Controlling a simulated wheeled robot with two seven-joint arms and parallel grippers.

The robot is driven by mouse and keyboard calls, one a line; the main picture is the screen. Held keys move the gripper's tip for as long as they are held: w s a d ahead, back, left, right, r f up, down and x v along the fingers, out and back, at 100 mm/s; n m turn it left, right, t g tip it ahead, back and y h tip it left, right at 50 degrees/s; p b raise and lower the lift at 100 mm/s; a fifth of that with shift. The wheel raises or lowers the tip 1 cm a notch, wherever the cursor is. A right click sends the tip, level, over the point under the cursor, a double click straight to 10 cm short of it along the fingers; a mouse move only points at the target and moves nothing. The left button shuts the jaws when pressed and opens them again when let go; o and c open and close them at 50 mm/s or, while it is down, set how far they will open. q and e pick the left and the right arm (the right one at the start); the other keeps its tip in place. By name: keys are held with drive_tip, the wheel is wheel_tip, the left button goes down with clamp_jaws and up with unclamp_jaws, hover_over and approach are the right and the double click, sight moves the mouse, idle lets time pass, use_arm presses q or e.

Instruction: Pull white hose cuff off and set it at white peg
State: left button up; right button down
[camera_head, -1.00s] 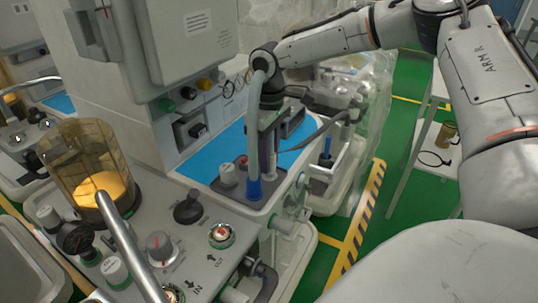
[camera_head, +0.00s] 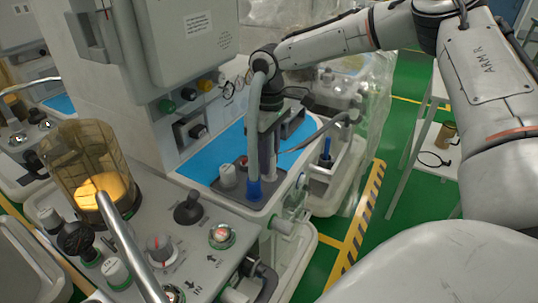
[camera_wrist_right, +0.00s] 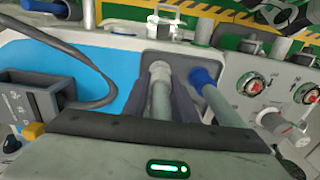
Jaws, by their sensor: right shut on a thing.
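My right gripper (camera_head: 268,150) points down over the dark grey plate on the cart. In the right wrist view its two dark fingers (camera_wrist_right: 163,92) are shut on the pale hose with the white cuff (camera_wrist_right: 160,69), just behind the cuff. The cuff end is over the dark plate (camera_wrist_right: 180,60); I cannot tell if it is seated or free. In the head view the cuff is hidden behind the arm and a second hose. A white post (camera_head: 228,175), perhaps the white peg, stands on the plate, left of the gripper. My left gripper is not in view.
A hose with a blue cuff (camera_head: 254,188) stands close beside the gripper; it also shows in the wrist view (camera_wrist_right: 205,80). A red post (camera_head: 243,162) is near the white one. The blue mat (camera_head: 210,152) is clear to the left. Knobs and round valves (camera_head: 222,235) stand in front.

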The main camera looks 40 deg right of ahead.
drive_tip(key=shift+f+b, duration=0.75)
drive_tip(key=shift+f, duration=0.25)
drive_tip(key=c, duration=1.4)
unclamp_jaws()
drive_tip(key=shift+o, duration=0.2)
wheel_tip(320, 180, up, 9)
drive_tip(key=shift+r, duration=0.7)
drive_tip(key=shift+s, duration=0.1)
